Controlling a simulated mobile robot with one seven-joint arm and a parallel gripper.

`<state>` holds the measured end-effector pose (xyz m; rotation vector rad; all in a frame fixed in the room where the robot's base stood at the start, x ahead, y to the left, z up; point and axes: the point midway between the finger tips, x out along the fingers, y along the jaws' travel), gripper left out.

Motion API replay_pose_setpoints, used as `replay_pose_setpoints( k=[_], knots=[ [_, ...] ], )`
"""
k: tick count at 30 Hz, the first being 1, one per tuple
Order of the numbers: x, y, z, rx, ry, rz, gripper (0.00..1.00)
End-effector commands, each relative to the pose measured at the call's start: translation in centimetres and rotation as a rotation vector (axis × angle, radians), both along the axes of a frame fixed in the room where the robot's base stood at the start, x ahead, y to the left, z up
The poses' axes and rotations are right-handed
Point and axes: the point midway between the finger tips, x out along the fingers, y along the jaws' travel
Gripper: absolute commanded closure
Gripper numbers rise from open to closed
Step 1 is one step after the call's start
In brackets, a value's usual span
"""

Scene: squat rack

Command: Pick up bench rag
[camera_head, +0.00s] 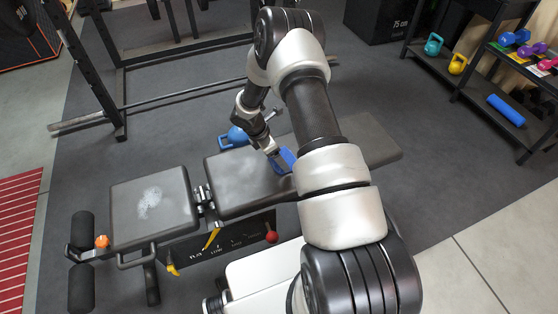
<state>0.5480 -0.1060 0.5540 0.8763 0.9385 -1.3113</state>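The blue rag (287,159) shows on or just above the middle of the dark padded bench (236,179). My arm reaches over the bench from the front. My gripper (274,151) points down at the rag's left side and overlaps it in the picture. The fingers are small and partly hidden, so I cannot tell whether they are open, shut, or holding the cloth. My own arm covers part of the bench to the right of the rag.
A pale smudge (149,203) marks the bench's left pad. The squat rack (118,95) is at the back left. A shelf rack (490,95) with kettlebells, dumbbells and a blue roller stands right. Floor between is clear.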

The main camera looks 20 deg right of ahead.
Motion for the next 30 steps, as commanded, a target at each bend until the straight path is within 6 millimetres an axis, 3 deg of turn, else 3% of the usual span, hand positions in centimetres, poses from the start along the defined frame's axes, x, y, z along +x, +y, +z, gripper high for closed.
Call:
replay_pose_setpoints(
  k=[2,11,24,30],
  knots=[
    [0.0,0.0,0.0,0.000,0.000,0.000,0.40],
    [0.1,0.0,0.6,-0.001,-0.002,0.001,0.40],
    [0.1,0.0,8.6,-0.001,-0.002,0.000,0.40],
    [0.0,0.0,10.0,0.000,-0.001,0.001,0.40]
  ],
)
